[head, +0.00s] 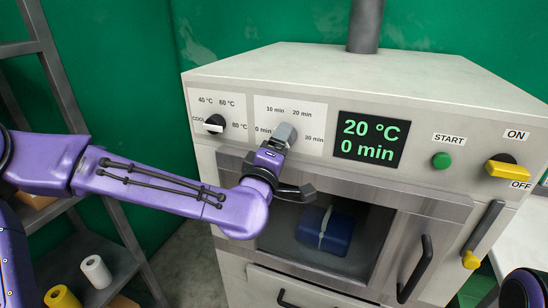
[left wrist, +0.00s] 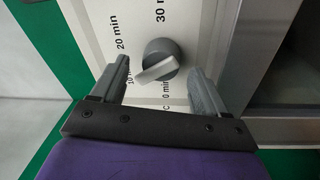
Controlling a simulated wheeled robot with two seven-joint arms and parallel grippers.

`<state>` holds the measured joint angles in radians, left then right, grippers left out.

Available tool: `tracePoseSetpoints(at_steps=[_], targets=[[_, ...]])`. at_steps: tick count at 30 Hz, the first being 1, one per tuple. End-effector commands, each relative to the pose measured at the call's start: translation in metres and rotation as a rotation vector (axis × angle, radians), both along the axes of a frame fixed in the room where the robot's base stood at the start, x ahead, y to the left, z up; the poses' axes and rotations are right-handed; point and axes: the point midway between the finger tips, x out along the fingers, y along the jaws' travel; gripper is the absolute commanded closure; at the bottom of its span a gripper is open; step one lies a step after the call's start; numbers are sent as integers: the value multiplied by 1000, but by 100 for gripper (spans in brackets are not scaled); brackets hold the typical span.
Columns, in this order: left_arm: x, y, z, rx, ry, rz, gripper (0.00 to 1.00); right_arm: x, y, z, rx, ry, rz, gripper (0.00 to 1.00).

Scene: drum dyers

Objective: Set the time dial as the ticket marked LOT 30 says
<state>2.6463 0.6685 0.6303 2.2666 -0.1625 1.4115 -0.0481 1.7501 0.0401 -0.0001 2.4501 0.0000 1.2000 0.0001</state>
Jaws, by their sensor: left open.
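The time dial (head: 285,132) is a grey knob on a white plate marked 0, 10, 20 and 30 min. It also shows in the left wrist view (left wrist: 158,62), with its grip bar lying aslant. The display (head: 370,140) reads 20 °C and 0 min. My left gripper (head: 277,150) is at the dial. In the left wrist view its open fingers (left wrist: 162,82) stand on either side of the knob, with gaps visible, so it does not hold it. No ticket marked LOT 30 is visible. My right gripper is out of view.
The temperature dial (head: 214,124) is left of the time dial. A green START button (head: 441,160) and a yellow ON/OFF switch (head: 507,168) are to the right. A blue bundle (head: 325,231) lies inside the chamber below. A shelf rack (head: 62,95) stands at left.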

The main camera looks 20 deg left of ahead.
Motion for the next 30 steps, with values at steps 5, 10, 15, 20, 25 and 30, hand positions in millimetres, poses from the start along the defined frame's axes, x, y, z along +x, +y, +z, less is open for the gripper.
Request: tracePoseSetpoints(at_steps=[5,10,15,20,25,30], targets=[[-49,-1,-8,-1,-6,-3,26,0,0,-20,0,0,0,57],[-73,0,-16,-5,-7,5,26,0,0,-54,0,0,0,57],[-83,0,-12,-3,-4,2,26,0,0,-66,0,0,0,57],[-86,-1,-9,0,-2,1,26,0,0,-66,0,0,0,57],[-85,-1,-9,0,-2,1,26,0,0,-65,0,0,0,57],[-85,-1,-9,-5,-1,0,26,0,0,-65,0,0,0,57]])
